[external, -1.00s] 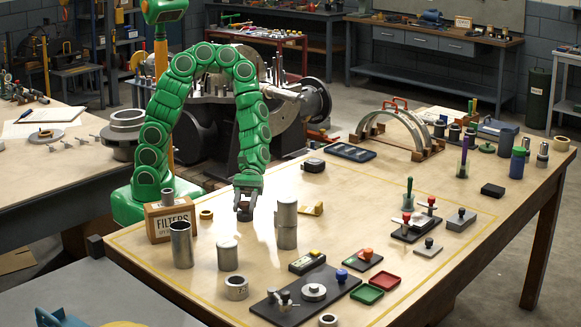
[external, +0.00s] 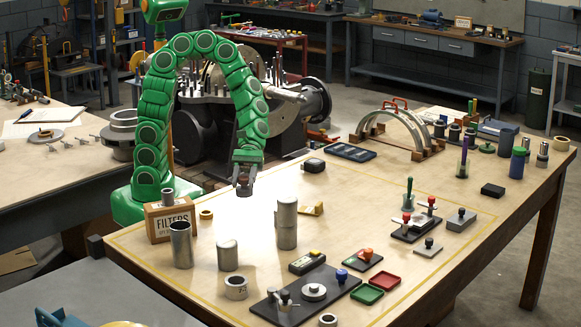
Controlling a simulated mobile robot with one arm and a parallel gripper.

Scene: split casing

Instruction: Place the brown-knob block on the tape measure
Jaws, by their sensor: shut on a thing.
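My gripper (external: 244,177) is shut on the brown-knob block (external: 244,190), a small dark block whose knob is mostly hidden between the fingers. The block hangs above the table, left of the middle, behind the tall metal cylinder. The tape measure (external: 314,165), a small black case with a light patch on its side, lies on the table to the right of my gripper. Its top looks bare, and the block is apart from it.
A tall metal cylinder (external: 287,224) stands in front and to the right of the block. A dark tray (external: 349,152) lies behind the tape measure, and an arch-shaped frame (external: 398,135) stands further right. The table between my gripper and the tape measure looks clear.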

